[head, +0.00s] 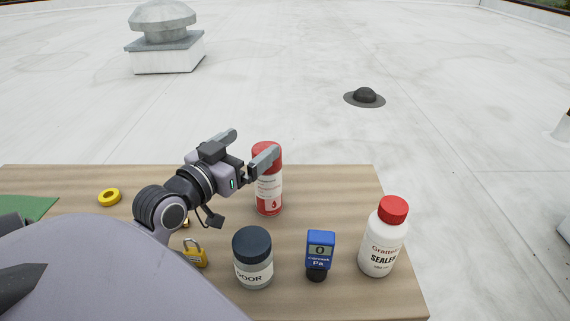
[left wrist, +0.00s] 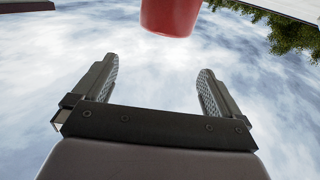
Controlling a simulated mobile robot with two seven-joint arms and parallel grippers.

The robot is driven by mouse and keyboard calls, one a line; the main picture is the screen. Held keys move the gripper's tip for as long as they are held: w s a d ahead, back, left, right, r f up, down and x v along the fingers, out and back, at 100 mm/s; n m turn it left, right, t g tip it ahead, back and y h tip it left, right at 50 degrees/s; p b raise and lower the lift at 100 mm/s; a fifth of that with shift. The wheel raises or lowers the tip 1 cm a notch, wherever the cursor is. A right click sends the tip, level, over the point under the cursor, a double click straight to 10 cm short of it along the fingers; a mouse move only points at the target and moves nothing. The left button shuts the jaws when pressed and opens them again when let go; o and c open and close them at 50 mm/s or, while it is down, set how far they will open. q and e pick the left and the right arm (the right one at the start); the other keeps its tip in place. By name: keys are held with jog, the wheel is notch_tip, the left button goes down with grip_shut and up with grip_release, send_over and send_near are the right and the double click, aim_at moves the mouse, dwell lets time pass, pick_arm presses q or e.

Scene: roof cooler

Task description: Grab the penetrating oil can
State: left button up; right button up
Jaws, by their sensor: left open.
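A red can with a white label and a red drop mark (head: 268,190), which looks like the penetrating oil can, stands upright on the wooden table. My left gripper (head: 252,145) is open and empty, beside the upper part of the can in the head view. One finger overlaps the can's top there; I cannot tell whether they touch. In the left wrist view the two open fingers (left wrist: 157,85) have sky between them. A red rounded object (left wrist: 170,17), likely the can, shows beyond them at the top edge. My right gripper is not in view.
A dark-lidded jar (head: 253,273), a blue pressure gauge (head: 320,245) and a white sealer bottle (head: 382,245) stand nearer on the table (head: 340,190). The table's far edge is behind the can.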

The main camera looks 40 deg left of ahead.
aim_at(268, 180)
pick_arm(q)
notch_tip(268, 180, down, 8)
jog(key=w+b, duration=0.1)
jog(key=b, duration=0.1)
jog(key=shift+w+a, duration=0.25)
jog(key=shift+w, duration=1.5)
jog(key=shift+w+a, duration=0.2)
jog(key=shift+w, duration=1.5)
jog(key=shift+c, duration=0.3)
jog(key=c, duration=1)
jog(key=shift+r, duration=0.1)
jog(key=shift+c, duration=1.1)
jog(key=shift+r, duration=0.1)
